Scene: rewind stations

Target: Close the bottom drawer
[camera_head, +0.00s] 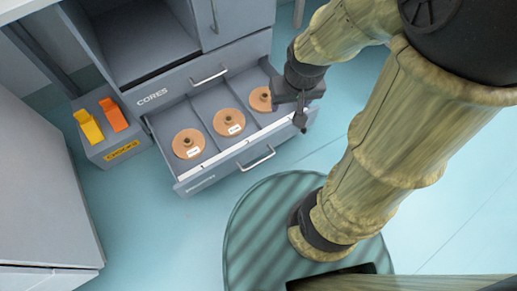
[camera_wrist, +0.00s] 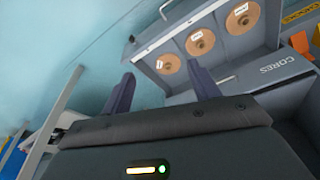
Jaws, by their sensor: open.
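The bottom drawer (camera_head: 226,163) of the grey cabinet is pulled out. It holds three round copper-coloured discs in separate compartments: left (camera_head: 188,143), middle (camera_head: 229,122) and right (camera_head: 261,99). Its front has a pale bar handle (camera_head: 257,158). The drawer also shows in the wrist view (camera_wrist: 150,47), with its discs at the top. My gripper (camera_head: 299,122) is over the right end of the drawer, near its front corner. In the wrist view its two dark fingers (camera_wrist: 162,88) are apart with nothing between them. I cannot tell whether it touches the drawer.
Above the bottom drawer is a shut drawer labelled CORES (camera_head: 152,96) with a bar handle. A grey box (camera_head: 112,138) with yellow and orange pieces stands left of the cabinet. A grey unit (camera_head: 40,190) stands at the far left.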

